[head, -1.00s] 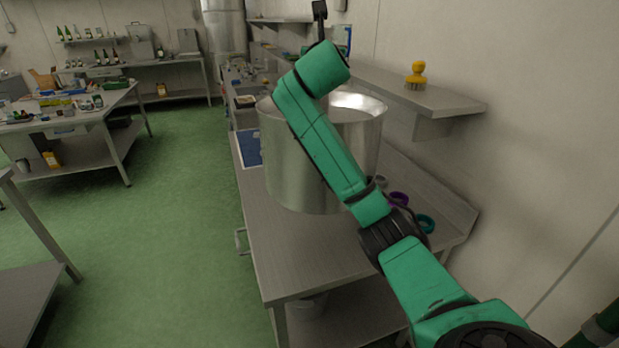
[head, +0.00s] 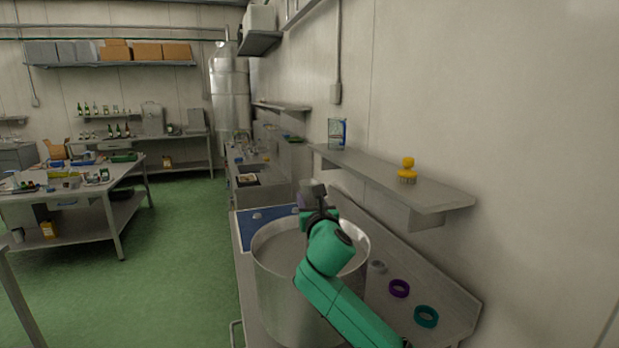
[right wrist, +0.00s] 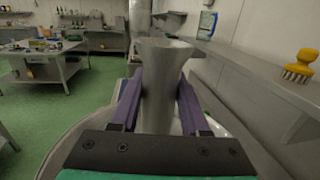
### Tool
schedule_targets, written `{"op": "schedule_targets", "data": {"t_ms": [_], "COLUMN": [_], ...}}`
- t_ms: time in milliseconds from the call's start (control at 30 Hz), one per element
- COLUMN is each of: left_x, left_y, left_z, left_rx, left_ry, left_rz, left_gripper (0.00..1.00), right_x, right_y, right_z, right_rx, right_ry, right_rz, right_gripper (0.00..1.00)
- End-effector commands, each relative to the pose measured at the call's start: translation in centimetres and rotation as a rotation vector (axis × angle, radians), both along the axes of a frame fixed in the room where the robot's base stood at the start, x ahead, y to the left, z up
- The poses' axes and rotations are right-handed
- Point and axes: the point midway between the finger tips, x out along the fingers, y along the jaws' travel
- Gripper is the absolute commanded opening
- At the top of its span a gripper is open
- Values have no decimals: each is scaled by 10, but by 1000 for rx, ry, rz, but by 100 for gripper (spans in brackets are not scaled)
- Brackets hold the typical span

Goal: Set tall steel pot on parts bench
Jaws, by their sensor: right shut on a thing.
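My right gripper (head: 318,208) is shut on a grey steel vessel that flares at the top, which I take for the tall steel pot (right wrist: 162,62). In the right wrist view the pot stands upright between the purple fingers (right wrist: 160,82). In the head view only a small grey part of it (head: 311,188) shows past the gripper, above the far rim of a wide steel vat (head: 283,292). The vat stands on the long steel bench (head: 243,280); I cannot tell whether this is the parts bench. My left gripper is out of view.
A purple ring (head: 399,288), a teal ring (head: 426,317) and a small grey ring (head: 379,267) lie right of the vat. A blue mat (head: 262,215) lies behind it. A wall shelf (head: 400,185) with a yellow brush (head: 407,172) juts out above. A cluttered table (head: 113,216) stands left.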

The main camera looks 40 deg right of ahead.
Motion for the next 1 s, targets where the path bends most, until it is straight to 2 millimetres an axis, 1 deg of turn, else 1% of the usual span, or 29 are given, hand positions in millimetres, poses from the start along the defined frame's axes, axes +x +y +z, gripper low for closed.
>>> {"op": "schedule_targets", "data": {"t_ms": [33,133,200,367,400,500,600,767,800,833,867,1000], "left_x": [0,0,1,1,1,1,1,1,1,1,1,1], "left_y": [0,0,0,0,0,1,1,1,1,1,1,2], "left_z": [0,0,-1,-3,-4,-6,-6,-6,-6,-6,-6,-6], "left_rx": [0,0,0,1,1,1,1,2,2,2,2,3], "left_ry": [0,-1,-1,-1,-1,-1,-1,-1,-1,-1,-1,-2], "left_rz": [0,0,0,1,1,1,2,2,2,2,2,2], "left_gripper": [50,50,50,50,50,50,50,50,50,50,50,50], "right_x": [-1,-1,-1,-1,-1,0,-1,0,0,0,0,0], "right_y": [0,0,0,0,0,0,0,0,0,0,0,0], "right_z": [-13,-38,-50,-67,-75,-91,-96,-96,-100,-100,-100,-100], "right_rx": [3,2,-1,-2,-1,0,-4,-4,0,0,0,0], "right_ry": [-1,-3,-5,-6,-4,-7,-7,-7,1,1,1,0], "right_rz": [0,0,-1,0,0,-1,0,1,0,0,0,0], "right_gripper": [0,0,0,0,0,0,0,0,60,72,75,75]}}
